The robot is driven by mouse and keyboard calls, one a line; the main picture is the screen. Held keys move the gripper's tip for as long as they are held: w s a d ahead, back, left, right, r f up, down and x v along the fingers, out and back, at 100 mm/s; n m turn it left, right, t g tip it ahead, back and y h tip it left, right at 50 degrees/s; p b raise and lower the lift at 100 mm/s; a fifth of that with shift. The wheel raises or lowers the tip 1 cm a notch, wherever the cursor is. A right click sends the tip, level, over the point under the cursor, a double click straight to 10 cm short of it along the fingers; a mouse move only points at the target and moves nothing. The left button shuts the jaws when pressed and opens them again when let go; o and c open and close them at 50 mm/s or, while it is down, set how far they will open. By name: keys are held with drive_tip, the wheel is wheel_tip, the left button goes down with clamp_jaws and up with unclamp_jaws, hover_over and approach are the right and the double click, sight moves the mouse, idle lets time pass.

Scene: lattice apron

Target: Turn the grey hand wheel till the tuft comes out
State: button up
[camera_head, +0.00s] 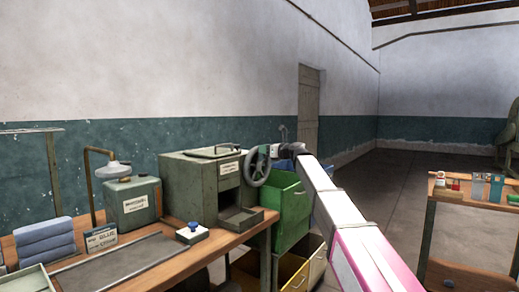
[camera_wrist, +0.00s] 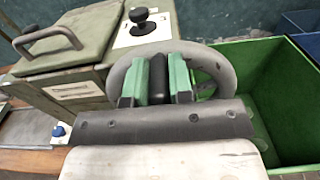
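The grey hand wheel (camera_head: 251,176) is on the right side of a green metal machine (camera_head: 190,188); its rim also shows in the wrist view (camera_wrist: 223,68). My gripper (camera_head: 270,151) is at the wheel from the right. In the wrist view its two green fingers (camera_wrist: 159,80) stand on either side of a dark upright handle (camera_wrist: 158,72) at the wheel, with no clear gap beside it. The fingers hide part of the wheel. The machine has an open chute (camera_head: 240,217) low at its front; I see no tuft there.
A green bin (camera_head: 292,212) stands right of the bench, under the arm. A side table (camera_head: 470,203) with small items is at right.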

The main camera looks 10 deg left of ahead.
drive_tip(key=w, duration=0.1)
drive_tip(key=w+d, duration=0.1)
drive_tip(key=w, duration=0.1)
drive_tip(key=shift+w+d+f, duration=0.2)
drive_tip(key=shift+f, duration=0.2)
drive_tip(key=w+f, duration=0.1)
drive_tip(key=w+d+f, duration=0.1)
drive_tip(key=shift+w+d+f, duration=0.1)
drive_tip(key=shift+w, duration=0.3)
drive_tip(key=shift+w+f, duration=0.1)
